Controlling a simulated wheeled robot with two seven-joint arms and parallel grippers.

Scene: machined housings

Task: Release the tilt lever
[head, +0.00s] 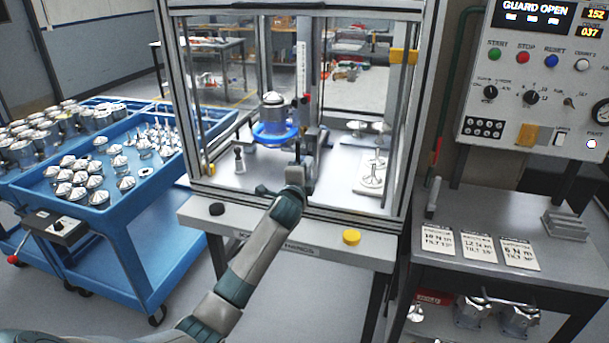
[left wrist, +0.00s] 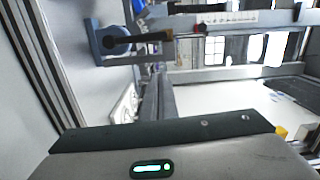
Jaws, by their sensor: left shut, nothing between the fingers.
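A lever with a red knob (head: 306,97) stands beside the blue round fixture (head: 275,133) inside the guarded cell; I take it for the tilt lever. A silver housing (head: 273,99) sits on the fixture. My left gripper (head: 299,152) reaches in through the open front, below and in front of the red knob, apart from it as far as I can tell. It is shut and empty. My right gripper is out of view.
The cell's metal frame posts (head: 408,120) and front sill stand close around my left arm. A white plate (head: 371,178) with metal parts lies at the cell's right. Blue trolleys (head: 110,228) with housings stand left. A control panel (head: 535,95) reading "GUARD OPEN" is at right.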

